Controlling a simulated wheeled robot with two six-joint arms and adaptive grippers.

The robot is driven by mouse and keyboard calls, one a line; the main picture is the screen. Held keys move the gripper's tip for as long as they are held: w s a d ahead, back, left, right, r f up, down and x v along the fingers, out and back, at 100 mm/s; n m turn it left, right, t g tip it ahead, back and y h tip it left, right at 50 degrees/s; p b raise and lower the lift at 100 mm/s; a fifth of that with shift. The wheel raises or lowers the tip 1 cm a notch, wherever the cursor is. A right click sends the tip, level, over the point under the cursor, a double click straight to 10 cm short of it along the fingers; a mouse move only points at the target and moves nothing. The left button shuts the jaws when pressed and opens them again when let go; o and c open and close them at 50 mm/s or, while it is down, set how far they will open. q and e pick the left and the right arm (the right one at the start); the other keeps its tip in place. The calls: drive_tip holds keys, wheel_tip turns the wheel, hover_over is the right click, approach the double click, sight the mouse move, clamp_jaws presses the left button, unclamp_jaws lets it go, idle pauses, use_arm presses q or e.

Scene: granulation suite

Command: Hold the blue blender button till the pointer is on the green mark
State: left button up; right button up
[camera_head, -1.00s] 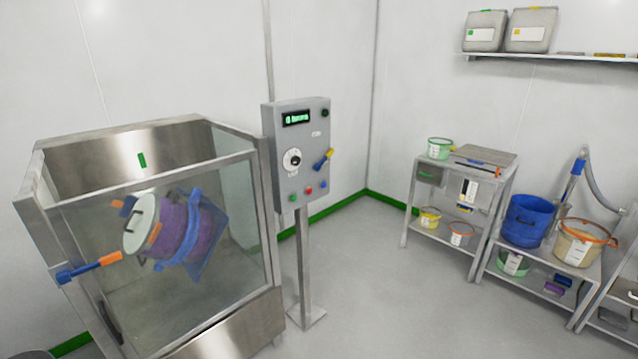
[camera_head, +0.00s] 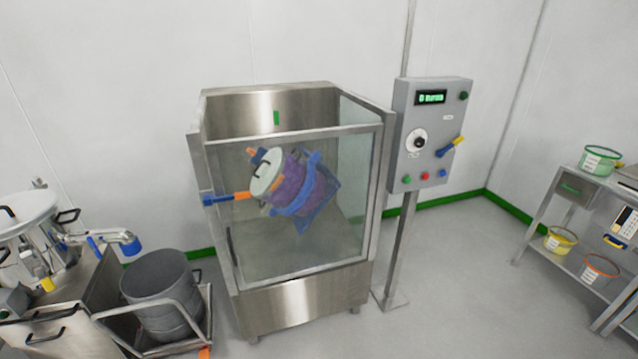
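The blue button (camera_head: 442,172) is the rightmost of three small buttons along the bottom of the grey control panel (camera_head: 398,135). The blender (camera_head: 383,140) is a steel cabinet with clear walls. Inside it a tilted drum with a pale lid (camera_head: 268,176) and purple body (camera_head: 294,190) sits in a blue frame (camera_head: 318,200). The green mark (camera_head: 277,117) is a short upright strip on the cabinet's back wall. An orange piece (camera_head: 257,155) shows at the drum's upper left, below and left of the mark; I cannot tell whether it is the pointer. Neither gripper is in view.
A blue and orange handle (camera_head: 225,198) sticks out at the cabinet's left. A grey bin (camera_head: 160,295) on a cart and steel equipment (camera_head: 50,300) stand at left. A shelf with tubs (camera_head: 560,240) stands at right. Floor is clear between panel post and shelf.

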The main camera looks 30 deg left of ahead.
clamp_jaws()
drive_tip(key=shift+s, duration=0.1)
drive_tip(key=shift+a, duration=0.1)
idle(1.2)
